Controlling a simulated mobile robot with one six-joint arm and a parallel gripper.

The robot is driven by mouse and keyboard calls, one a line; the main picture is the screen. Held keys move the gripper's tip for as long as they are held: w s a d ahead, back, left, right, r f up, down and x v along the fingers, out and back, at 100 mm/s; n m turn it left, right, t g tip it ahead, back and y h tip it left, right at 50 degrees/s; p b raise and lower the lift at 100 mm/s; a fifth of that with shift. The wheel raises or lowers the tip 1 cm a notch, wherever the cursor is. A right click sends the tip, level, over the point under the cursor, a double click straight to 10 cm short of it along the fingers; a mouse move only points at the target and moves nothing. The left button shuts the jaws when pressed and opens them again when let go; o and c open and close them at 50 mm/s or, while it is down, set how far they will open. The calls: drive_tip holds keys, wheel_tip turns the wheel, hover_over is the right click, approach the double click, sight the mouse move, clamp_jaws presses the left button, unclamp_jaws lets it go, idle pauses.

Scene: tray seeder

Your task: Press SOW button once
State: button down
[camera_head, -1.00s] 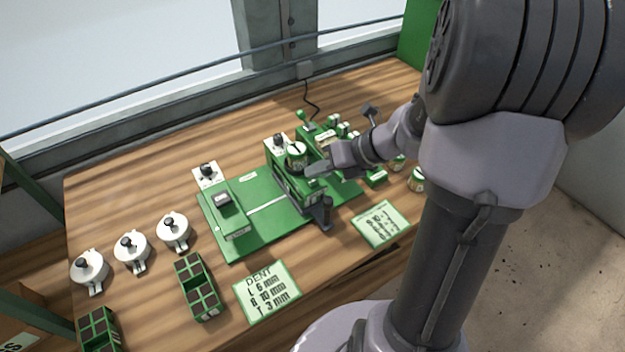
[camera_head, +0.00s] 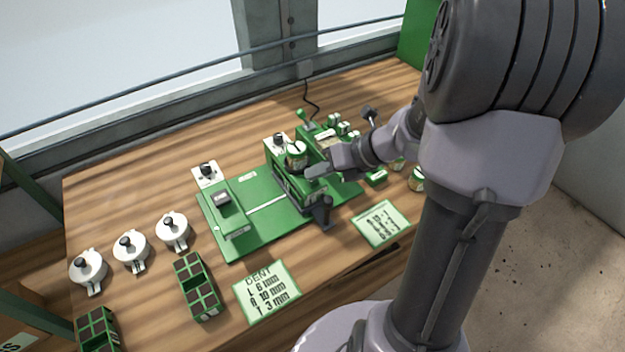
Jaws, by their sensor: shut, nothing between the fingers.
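The green seeder machine (camera_head: 291,187) stands on its green base plate (camera_head: 238,233) in the middle of the wooden bench. A white drum with a dark slot (camera_head: 297,155) sits on top of it. My gripper (camera_head: 314,172) is shut and empty, its tips close beside the machine's right side, just below the drum. I cannot tell whether the tips touch the machine. I cannot make out a SOW label or its button; my gripper and wrist cover part of that side. A dark upright handle (camera_head: 323,211) stands at the machine's front.
Several white round discs with black knobs (camera_head: 173,231) lie at left. A green cell tray (camera_head: 197,287) and a DENT card (camera_head: 267,291) lie at the front. Another card (camera_head: 382,223) lies at right.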

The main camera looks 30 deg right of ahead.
sight(317, 182)
drive_tip(key=shift+f+b, duration=0.35)
drive_tip(key=shift+f, duration=0.1)
idle(0.6)
drive_tip(key=shift+r+p, duration=0.95)
drive_tip(key=shift+p, duration=0.05)
wheel_tip(317, 182, up, 5)
drive_tip(key=p, duration=0.5)
drive_tip(key=shift+r, duration=0.1)
idle(0.4)
